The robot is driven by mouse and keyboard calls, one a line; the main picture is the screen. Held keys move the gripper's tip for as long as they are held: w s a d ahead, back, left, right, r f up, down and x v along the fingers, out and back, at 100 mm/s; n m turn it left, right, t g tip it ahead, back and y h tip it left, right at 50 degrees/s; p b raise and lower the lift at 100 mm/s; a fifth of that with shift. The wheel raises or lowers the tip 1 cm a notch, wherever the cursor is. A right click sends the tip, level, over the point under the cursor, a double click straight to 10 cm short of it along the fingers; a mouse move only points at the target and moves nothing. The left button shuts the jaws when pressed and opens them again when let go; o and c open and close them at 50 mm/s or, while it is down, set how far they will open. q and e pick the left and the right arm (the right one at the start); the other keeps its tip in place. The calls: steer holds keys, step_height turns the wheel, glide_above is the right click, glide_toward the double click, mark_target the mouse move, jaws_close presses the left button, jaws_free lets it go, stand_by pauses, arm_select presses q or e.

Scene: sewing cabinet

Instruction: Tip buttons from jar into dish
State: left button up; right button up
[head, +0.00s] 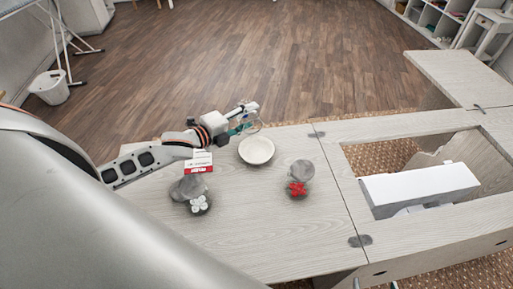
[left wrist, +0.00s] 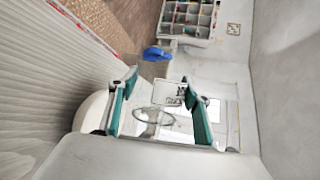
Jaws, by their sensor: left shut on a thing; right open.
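My left gripper (head: 241,127) is at the far edge of the cabinet top, shut on a clear glass jar (head: 251,120). In the left wrist view the jar's round rim (left wrist: 153,116) shows between the teal finger pads. The jar looks tilted in the head view; I cannot make out any buttons in it. A shallow white dish (head: 257,150) sits on the cabinet top just nearer than the jar and slightly right. The dish looks empty. Part of a white round thing, likely the dish (left wrist: 92,112), shows behind one finger in the wrist view. My right gripper is not in view.
A red and white box (head: 199,162) stands left of the dish. Grey patches with white pieces (head: 199,204) and red pieces (head: 297,188) lie nearer on the cabinet top (head: 250,235). A white sewing machine (head: 418,186) sits in the opening at right.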

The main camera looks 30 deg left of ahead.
arm_select(q)
steer(key=shift+s+d+r+m+t, duration=0.1)
steer(key=shift+r+m+t, duration=0.2)
steer(key=shift+r, duration=0.4)
steer(key=shift+s+d+r+m+t, duration=0.1)
steer(key=shift+d+r+m, duration=0.05)
steer(key=shift+r+m, duration=0.4)
steer(key=shift+s+d+r+m+t, duration=0.1)
steer(key=shift+r+m+t, duration=0.15)
steer(key=shift+r, duration=0.55)
steer(key=shift+s+d+r+m, duration=0.1)
steer(key=shift+r+m, duration=0.2)
steer(key=shift+r, duration=0.15)
steer(key=shift+w+a+f+n, duration=0.15)
steer(key=shift+f+n, duration=0.15)
steer(key=shift+f, duration=0.2)
steer(key=shift+w+a+f+n, duration=0.1)
steer(key=shift+f+n, duration=0.2)
steer(key=shift+f, duration=0.15)
steer(key=shift+w+a+f+n+g, duration=0.15)
steer(key=shift+f+n+g, duration=0.3)
steer(key=shift+f, duration=0.4)
